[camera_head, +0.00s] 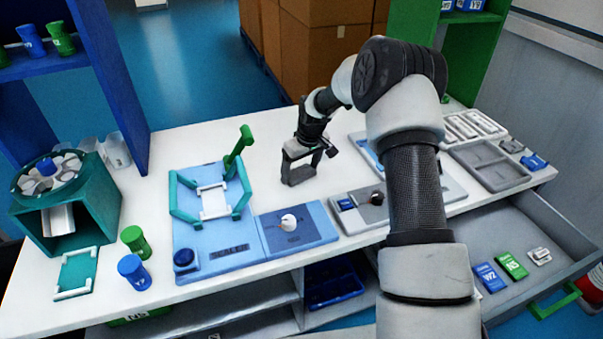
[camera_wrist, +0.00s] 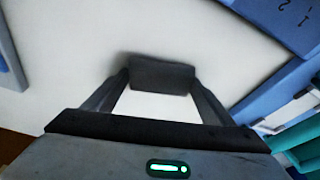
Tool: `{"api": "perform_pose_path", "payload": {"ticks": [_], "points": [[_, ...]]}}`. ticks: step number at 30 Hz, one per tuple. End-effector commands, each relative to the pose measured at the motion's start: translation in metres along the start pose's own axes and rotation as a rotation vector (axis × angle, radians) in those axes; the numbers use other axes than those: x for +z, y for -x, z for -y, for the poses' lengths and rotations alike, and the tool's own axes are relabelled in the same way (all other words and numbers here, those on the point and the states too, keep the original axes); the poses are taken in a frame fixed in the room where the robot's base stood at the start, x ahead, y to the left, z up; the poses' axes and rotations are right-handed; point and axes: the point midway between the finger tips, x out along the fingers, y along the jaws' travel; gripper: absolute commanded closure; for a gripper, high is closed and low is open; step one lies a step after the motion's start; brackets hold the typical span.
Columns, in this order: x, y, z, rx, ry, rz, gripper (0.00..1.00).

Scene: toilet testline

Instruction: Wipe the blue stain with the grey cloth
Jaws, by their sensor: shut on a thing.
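My gripper (camera_head: 299,160) reaches down to the white worktop, between the blue sealer board and the grey trays. It is shut on the grey cloth (camera_head: 298,178), a small dark block at its fingertips. In the wrist view the grey cloth (camera_wrist: 162,75) spans the space between the two fingers of my gripper (camera_wrist: 160,92). It is at or very near the worktop; I cannot tell whether it touches. I see no blue stain on the bare white surface in either view. The surface directly under the cloth is hidden.
The blue sealer board (camera_head: 240,262) with a green frame and lever is left of my gripper. A grey tray (camera_head: 362,214) stands to the right. A blue cup (camera_head: 131,270) and a green cup (camera_head: 134,240) stand at left. The worktop (camera_head: 185,145) behind the sealer is clear.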

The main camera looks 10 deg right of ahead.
Motion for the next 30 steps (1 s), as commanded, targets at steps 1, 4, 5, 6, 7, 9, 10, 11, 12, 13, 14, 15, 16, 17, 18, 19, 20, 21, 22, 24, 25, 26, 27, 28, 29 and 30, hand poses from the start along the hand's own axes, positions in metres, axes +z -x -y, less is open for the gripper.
{"api": "perform_pose_path", "payload": {"ticks": [1, 4, 5, 6, 7, 9, 10, 11, 12, 13, 14, 15, 16, 17, 18, 19, 20, 21, 22, 24, 25, 26, 27, 28, 29, 30], "points": [[-0.002, -0.002, 0.0, -0.001, 0.0, 0.001, 0.47], [-0.01, -0.005, -0.003, 0.0, 0.0, -0.001, 0.47], [-0.013, -0.005, -0.003, -0.001, 0.0, 0.0, 0.47], [-0.016, -0.006, -0.004, 0.0, 0.001, 0.0, 0.47], [-0.019, -0.006, -0.004, -0.001, 0.001, 0.0, 0.47], [-0.025, -0.007, -0.006, -0.001, 0.001, 0.0, 0.47], [-0.028, -0.008, -0.007, 0.0, 0.001, -0.001, 0.47], [-0.029, -0.008, -0.008, 0.0, 0.001, -0.001, 0.47], [-0.032, -0.008, -0.009, 0.0, 0.0, 0.0, 0.47], [-0.033, -0.009, -0.009, 0.0, 0.0, 0.001, 0.47], [-0.034, -0.009, -0.009, 0.0, 0.0, 0.0, 0.47], [-0.036, -0.008, -0.01, 0.0, 0.0, 0.0, 0.47], [-0.036, -0.008, -0.01, 0.0, 0.0, -0.001, 0.47], [-0.036, -0.009, -0.01, 0.0, 0.0, 0.0, 0.47], [-0.036, -0.01, -0.01, 0.0, 0.0, 0.0, 0.47], [-0.036, -0.011, -0.01, 0.0, 0.0, 0.0, 0.47], [-0.035, -0.012, -0.01, 0.001, 0.0, 0.0, 0.47], [-0.035, -0.012, -0.01, 0.001, 0.0, 0.0, 0.47], [-0.035, -0.011, -0.01, 0.001, 0.0, 0.0, 0.47], [-0.031, -0.01, -0.009, 0.0, 0.0, 0.002, 0.47], [-0.028, -0.01, -0.009, 0.0, 0.0, 0.003, 0.47], [-0.026, -0.009, -0.008, 0.0, 0.0, 0.002, 0.47], [-0.022, -0.009, -0.007, 0.0, 0.0, 0.003, 0.47], [-0.019, -0.008, -0.006, 0.0, 0.001, 0.004, 0.47], [-0.016, -0.008, -0.005, -0.001, 0.001, 0.004, 0.47], [-0.013, -0.007, -0.004, 0.0, 0.001, 0.004, 0.47]]}}
